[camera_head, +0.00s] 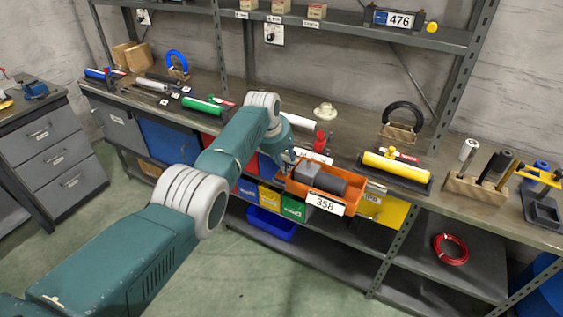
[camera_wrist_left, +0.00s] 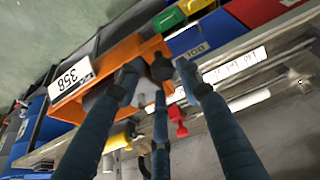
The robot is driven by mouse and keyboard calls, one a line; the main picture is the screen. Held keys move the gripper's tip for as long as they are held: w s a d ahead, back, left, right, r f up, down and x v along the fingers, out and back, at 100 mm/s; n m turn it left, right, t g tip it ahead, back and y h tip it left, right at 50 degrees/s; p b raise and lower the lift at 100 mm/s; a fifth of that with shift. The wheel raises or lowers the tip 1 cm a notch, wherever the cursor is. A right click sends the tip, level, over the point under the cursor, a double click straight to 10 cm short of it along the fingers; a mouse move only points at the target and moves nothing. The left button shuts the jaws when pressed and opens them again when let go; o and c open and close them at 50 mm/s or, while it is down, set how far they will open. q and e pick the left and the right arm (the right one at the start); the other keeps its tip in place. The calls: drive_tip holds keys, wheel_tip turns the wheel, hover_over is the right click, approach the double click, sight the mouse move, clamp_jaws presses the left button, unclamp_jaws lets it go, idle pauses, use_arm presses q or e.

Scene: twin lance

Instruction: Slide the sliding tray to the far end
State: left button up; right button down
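The sliding tray (camera_head: 297,190) is an orange open box labelled 358, at the front edge of the workbench in the head view, with dark grey blocks (camera_head: 325,180) inside. It also shows in the left wrist view (camera_wrist_left: 126,48). My left gripper (camera_head: 287,160) is at the tray's left end in the head view, partly hidden by its own arm. In the left wrist view its dark blue fingers (camera_wrist_left: 158,72) reach over the tray's end and stand apart. Whether they touch the tray is unclear. My right gripper is in neither view.
A pale rail (camera_head: 376,188) shows right of the tray. A red knob (camera_head: 320,142) stands behind it, and a yellow cylinder (camera_head: 397,166) lies to its right on the bench. Coloured bins (camera_head: 293,207) sit below the benchtop. Floor in front is clear.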

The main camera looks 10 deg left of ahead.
use_arm(q)
drive_tip(key=shift+s+a+r, duration=0.2)
drive_tip(key=shift+s+r, duration=0.1)
drive_tip(key=shift+r, duration=0.35)
drive_tip(key=v, duration=1)
drive_tip(key=shift+s+d+r, duration=0.15)
drive_tip(key=shift+d+r, duration=0.05)
drive_tip(key=shift+r, duration=0.05)
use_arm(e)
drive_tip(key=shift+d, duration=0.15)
